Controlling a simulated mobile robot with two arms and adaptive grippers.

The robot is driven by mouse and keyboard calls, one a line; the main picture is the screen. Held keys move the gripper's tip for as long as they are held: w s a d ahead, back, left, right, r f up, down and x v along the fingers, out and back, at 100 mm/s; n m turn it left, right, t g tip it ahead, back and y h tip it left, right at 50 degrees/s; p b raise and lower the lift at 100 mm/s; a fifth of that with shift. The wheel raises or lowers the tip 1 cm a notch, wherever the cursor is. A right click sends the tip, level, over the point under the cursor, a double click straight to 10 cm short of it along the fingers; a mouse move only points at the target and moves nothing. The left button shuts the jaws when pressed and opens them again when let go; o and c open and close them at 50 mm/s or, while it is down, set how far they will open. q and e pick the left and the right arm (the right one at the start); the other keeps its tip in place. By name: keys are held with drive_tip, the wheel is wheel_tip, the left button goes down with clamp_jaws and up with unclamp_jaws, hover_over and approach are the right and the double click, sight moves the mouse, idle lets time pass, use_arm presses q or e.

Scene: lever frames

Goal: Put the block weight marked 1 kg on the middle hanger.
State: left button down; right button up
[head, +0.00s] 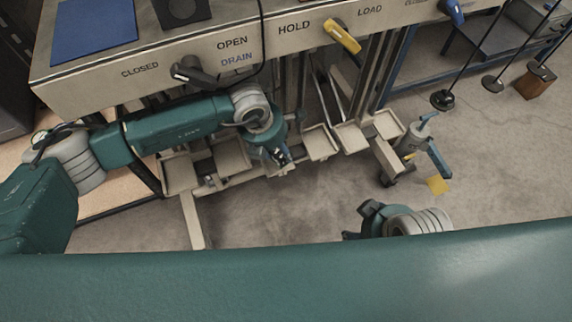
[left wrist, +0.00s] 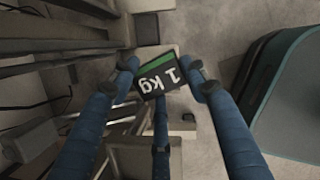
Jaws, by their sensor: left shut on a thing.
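The 1 kg block weight (left wrist: 156,80) is a dark block with a green stripe and white lettering, which reads tilted in the left wrist view. My left gripper (left wrist: 161,72) is shut on it, with blue fingers on either side. In the head view my left gripper (head: 281,157) is low in front of the bench, among the cream trays, and the block is too small to make out there. My right gripper (head: 352,235) is mostly hidden.
Cream trays (head: 320,143) on a frame lie around and below my left gripper. A panel (head: 290,45) with levers is above the arm. A grey pump with a blue handle (head: 437,157) stands at right. Open floor (head: 500,160) lies beyond it.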

use_arm(q)
drive_tip(key=shift+w+a+r, duration=0.15)
drive_tip(key=shift+w+a, duration=0.05)
drive_tip(key=shift+w, duration=0.85)
drive_tip(key=shift+w+a, duration=0.1)
drive_tip(key=shift+w, duration=0.2)
wheel_tip(320, 180, down, 4)
drive_tip(key=shift+r+b, duration=0.2)
drive_tip(key=shift+b, duration=0.3)
drive_tip(key=c, duration=0.9)
unclamp_jaws()
drive_tip(key=shift+s+f, duration=0.1)
drive_tip(key=shift+s, duration=0.1)
use_arm(e)
drive_tip(key=shift+f, duration=0.55)
use_arm(q)
drive_tip(key=p+v, duration=0.1)
drive_tip(key=v, duration=0.5)
drive_tip(key=shift+a+r, duration=0.1)
drive_tip(key=shift+r, duration=0.15)
drive_tip(key=shift+s+a+r+p, duration=0.15)
drive_tip(key=shift+r+p, duration=0.15)
drive_tip(key=shift+r, duration=0.2)
use_arm(e)
drive_tip(key=shift+w, duration=0.3)
